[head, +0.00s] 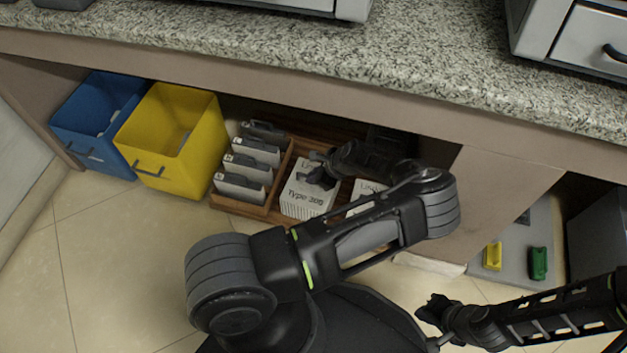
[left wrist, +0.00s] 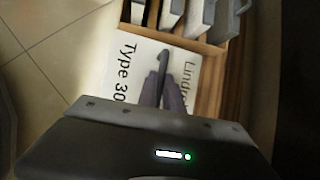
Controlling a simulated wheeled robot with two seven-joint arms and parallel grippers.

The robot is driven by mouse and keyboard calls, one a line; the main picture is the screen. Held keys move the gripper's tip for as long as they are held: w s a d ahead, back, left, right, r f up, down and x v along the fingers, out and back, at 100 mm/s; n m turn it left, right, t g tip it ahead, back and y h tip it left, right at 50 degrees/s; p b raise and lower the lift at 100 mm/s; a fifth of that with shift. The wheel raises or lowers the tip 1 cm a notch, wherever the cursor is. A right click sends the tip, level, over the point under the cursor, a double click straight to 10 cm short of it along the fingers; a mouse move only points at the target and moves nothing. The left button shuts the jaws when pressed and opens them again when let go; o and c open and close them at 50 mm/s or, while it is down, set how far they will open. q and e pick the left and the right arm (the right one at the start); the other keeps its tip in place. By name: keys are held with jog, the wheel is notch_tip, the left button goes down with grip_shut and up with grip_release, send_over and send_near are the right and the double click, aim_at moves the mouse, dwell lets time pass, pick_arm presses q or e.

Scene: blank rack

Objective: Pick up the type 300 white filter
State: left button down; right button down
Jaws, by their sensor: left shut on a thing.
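In the left wrist view the white filter (left wrist: 128,78) reads "Type 30", with the rest covered. My left gripper (head: 322,172) is at the top right of that stack. Its fingers (left wrist: 164,75) are close together at the filter, shut on it; the exact grip on the edge is hard to see. My right gripper (head: 432,308) is low on the right, away from the rack, its jaw state unclear.
A second white stack (head: 366,190) is right of the first, partly behind my arm. Grey holders (head: 243,185) fill the left rack section. Yellow (head: 178,135) and blue (head: 98,120) bins stand further left. The granite counter (head: 300,50) overhangs the rack.

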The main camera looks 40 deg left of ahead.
pick_arm(q)
notch_tip(320, 180, up, 6)
jog(key=shift+r+p, duration=0.15)
jog(key=shift+p, duration=0.8)
